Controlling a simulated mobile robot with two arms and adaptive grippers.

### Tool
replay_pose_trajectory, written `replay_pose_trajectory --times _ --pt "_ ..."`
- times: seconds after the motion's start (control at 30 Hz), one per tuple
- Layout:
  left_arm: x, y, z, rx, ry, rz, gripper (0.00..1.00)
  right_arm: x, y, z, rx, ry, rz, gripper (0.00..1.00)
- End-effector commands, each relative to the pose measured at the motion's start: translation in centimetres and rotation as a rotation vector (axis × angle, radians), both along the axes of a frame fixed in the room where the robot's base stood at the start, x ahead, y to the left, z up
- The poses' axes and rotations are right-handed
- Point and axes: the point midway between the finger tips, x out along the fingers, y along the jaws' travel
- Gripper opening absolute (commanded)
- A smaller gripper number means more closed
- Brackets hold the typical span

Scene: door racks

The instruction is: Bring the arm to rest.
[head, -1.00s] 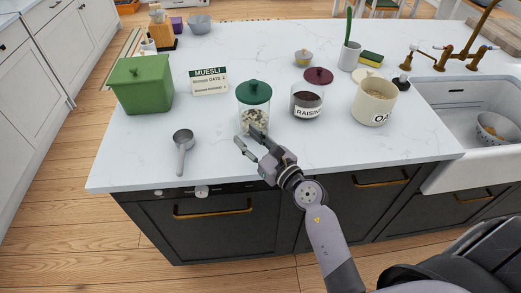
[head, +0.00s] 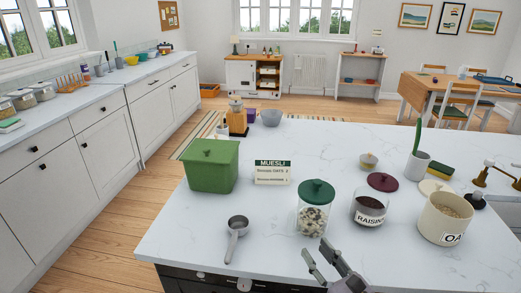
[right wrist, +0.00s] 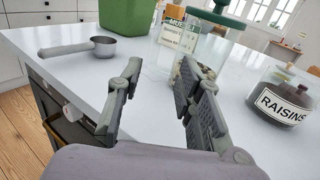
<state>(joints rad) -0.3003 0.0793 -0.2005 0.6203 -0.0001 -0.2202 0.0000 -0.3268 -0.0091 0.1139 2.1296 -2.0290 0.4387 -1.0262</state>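My right gripper (head: 316,250) is open and empty, low in the head view, just in front of the glass jar (head: 312,222). The jar has a green lid (head: 317,191) on and some pale and dark contents at its bottom. In the right wrist view, the two fingers of the right gripper (right wrist: 157,88) stand apart with white counter between them. The jar's green lid (right wrist: 216,18) shows behind the right finger, which hides part of the jar. My left gripper is in neither view.
A metal scoop (head: 237,230) lies left of the jar. A green box (head: 210,170), muesli card (head: 272,179), raisins jar (head: 369,208) and open oats crock (head: 447,222) stand on the white counter (head: 190,235). A maroon lid (head: 383,181) lies behind the raisins jar.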

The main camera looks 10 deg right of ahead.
Motion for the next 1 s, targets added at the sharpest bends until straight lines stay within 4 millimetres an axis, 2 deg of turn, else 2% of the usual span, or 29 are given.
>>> replay_pose_trajectory --times 0.07,0.17,0.23,0.3,0.37,0.43,0.53,0.63,0.73,0.83,1.0 --pt "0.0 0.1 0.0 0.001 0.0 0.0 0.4 -0.1 -0.6 1.4 0.099 -0.031 -0.029 0.33" --pt "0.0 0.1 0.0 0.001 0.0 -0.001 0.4 -0.7 -2.6 4.4 0.364 -0.095 -0.109 0.33" --pt "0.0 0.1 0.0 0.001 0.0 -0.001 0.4 -1.4 -4.9 6.1 0.627 -0.136 -0.184 0.33" --pt "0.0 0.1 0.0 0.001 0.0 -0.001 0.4 -2.4 -7.8 6.7 0.916 -0.158 -0.274 0.33" --pt "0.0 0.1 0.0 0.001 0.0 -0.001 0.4 -3.3 -10.0 6.1 1.165 -0.159 -0.357 0.33" --pt "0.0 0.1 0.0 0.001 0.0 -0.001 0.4 -4.5 -12.1 4.2 1.445 -0.14 -0.468 0.33" --pt "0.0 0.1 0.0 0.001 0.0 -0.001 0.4 -6.5 -13.5 -0.1 1.816 -0.073 -0.656 0.33" --pt "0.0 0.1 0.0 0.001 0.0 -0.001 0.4 -9.1 -12.7 -5.1 2.119 0.031 -0.878 0.33" --pt "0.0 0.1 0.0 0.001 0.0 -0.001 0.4 -12.0 -10.6 -9.1 2.321 0.146 -1.101 0.33" --pt "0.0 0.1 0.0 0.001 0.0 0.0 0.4 -14.8 -8.0 -11.8 2.442 0.257 -1.309 0.33" --pt "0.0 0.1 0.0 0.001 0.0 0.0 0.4 -19.4 -3.8 -14.4 2.524 0.427 -1.626 0.33"
